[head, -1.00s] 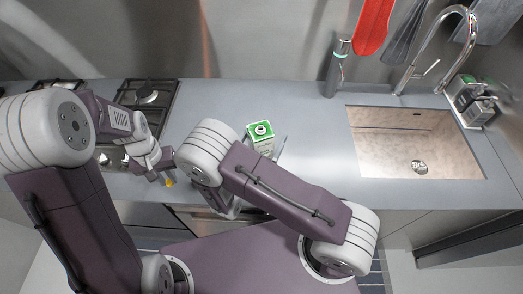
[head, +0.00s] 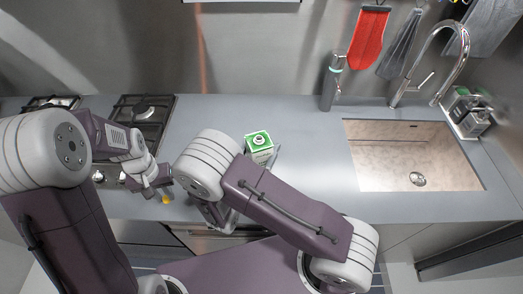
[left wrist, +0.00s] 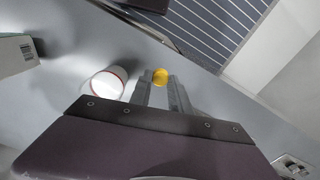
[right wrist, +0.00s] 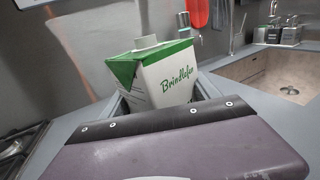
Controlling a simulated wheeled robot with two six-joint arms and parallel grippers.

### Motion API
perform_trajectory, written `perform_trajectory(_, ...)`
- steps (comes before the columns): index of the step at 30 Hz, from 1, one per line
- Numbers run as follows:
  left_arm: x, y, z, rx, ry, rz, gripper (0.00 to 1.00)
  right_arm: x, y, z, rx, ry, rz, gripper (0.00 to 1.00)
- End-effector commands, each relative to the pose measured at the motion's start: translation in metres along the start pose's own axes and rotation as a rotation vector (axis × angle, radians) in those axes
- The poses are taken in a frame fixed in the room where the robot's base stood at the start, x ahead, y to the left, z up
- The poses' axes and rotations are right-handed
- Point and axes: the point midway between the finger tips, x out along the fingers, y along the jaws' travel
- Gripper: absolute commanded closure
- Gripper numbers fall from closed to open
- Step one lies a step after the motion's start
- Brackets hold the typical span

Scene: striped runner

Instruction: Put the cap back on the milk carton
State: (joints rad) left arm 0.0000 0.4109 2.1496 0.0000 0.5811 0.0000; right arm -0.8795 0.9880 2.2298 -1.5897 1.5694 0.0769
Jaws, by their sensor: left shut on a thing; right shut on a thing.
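The milk carton (head: 258,151) is white with a green top and a bare white spout. It stands upright on the counter, and its spout and printed side show large in the right wrist view (right wrist: 165,75). My right gripper (right wrist: 162,97) is shut on the carton, one finger on each side. The yellow cap (left wrist: 160,76) is held between the fingertips of my left gripper (left wrist: 160,83), which is shut on it. In the head view the cap (head: 165,200) is at the counter's front edge, left of the carton and apart from it. My right arm hides part of the carton's surroundings.
A white round thing with a red rim (left wrist: 106,83) is beside my left gripper. A pale box with a barcode (left wrist: 16,53) is at the left wrist view's edge. The stove (head: 143,115) is left, the sink (head: 410,160) right. Counter between carton and sink is clear.

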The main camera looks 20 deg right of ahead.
Motion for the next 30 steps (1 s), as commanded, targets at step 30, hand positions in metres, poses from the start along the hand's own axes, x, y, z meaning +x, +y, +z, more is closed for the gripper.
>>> perform_trajectory(30,0.000,0.000,0.000,0.000,0.000,0.000,1.00,0.000,0.000,0.079,0.002,-0.004,0.000,1.00)
